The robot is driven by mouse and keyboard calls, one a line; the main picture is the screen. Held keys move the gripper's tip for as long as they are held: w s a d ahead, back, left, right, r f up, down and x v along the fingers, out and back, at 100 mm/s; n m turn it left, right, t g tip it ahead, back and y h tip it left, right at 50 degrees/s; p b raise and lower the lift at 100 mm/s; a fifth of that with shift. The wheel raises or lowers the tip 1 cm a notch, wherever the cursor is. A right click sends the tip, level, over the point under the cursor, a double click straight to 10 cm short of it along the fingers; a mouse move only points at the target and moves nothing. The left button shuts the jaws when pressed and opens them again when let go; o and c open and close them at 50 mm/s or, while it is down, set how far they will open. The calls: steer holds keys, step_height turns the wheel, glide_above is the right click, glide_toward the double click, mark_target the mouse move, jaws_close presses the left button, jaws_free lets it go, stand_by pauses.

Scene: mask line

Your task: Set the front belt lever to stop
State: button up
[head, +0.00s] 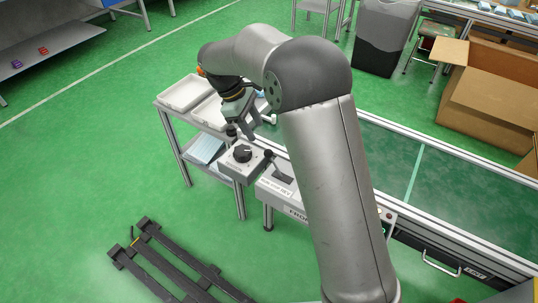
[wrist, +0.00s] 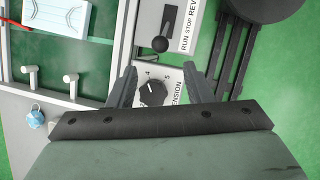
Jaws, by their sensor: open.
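The front belt lever (wrist: 160,44) is a black stick with a round ball in a dark slot on a light panel. In the wrist view its ball lies beside the word RUN, at the end of the row RUN, STOP, REV. In the head view the lever (head: 268,154) leans up from its box beside the FRONT label (head: 296,213). My gripper (wrist: 159,72) is open and empty. Its fingers are on either side of the black tension dial (wrist: 152,93) in the wrist view, with the lever ball just beyond the fingertips. In the head view my gripper (head: 246,133) hangs above the dial box.
The tension dial box (head: 236,169) stands close beside the lever box. A cart with white trays (head: 187,93) is behind, and the green conveyor belt (head: 450,185) runs off right. A dark pallet (head: 165,265) lies on the floor in front. My arm hides part of the line.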

mark_target(267, 150)
steer(key=b+x, duration=0.1)
steer(key=x, duration=1)
steer(key=shift+d+f, duration=0.2)
steer(key=shift+f, duration=0.15)
steer(key=shift+c, duration=0.4)
jaws_close()
